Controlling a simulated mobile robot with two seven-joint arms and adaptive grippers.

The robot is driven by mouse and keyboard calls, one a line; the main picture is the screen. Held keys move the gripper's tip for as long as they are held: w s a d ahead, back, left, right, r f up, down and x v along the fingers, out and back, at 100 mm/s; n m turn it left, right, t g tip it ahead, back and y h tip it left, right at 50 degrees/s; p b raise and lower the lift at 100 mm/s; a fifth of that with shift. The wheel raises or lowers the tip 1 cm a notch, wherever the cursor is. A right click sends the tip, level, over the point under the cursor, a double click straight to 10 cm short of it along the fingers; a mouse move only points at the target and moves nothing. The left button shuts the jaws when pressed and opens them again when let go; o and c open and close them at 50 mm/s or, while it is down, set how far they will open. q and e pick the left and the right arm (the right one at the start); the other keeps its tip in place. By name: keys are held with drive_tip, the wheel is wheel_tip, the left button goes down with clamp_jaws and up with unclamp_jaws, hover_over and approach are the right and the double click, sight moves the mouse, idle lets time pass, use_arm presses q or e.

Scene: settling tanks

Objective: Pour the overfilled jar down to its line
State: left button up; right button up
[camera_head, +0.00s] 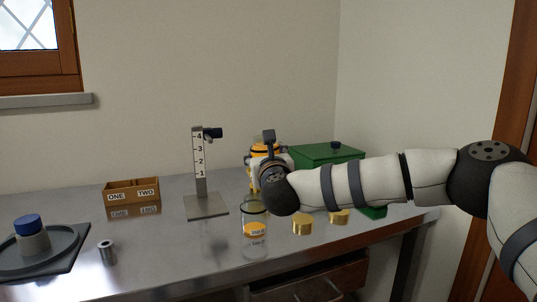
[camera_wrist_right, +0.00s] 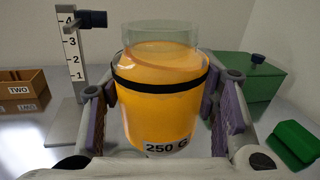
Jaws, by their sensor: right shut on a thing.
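My right gripper (camera_wrist_right: 162,108) is shut on a clear jar (camera_wrist_right: 165,35) of orange contents, its purple pads on both sides. The jar looks about upright in the right wrist view. A black line rings it, and the orange reaches above this line. Its label reads "250 G". In the head view the held jar (camera_head: 258,151) is mostly hidden behind my right wrist. My left gripper is not in view.
A numbered post (camera_head: 199,165) stands left of the held jar. A green box (camera_head: 325,152) is behind, to the right. Brass cylinders (camera_head: 303,225) stand right of the second jar. A ONE/TWO box (camera_head: 131,190), metal cylinder (camera_head: 107,252) and dark tray (camera_head: 70,262) are left.

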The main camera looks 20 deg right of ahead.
drive_tip(key=shift+r, duration=0.35)
drive_tip(key=shift+f, duration=0.15)
drive_tip(key=shift+m, duration=0.3)
drive_tip(key=shift+s+r+p, duration=0.1)
drive_tip(key=shift+r+p, duration=0.55)
drive_tip(key=shift+r, duration=2.15)
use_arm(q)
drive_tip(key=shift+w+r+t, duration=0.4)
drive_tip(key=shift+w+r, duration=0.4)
use_arm(e)
drive_tip(key=shift+f, duration=0.2)
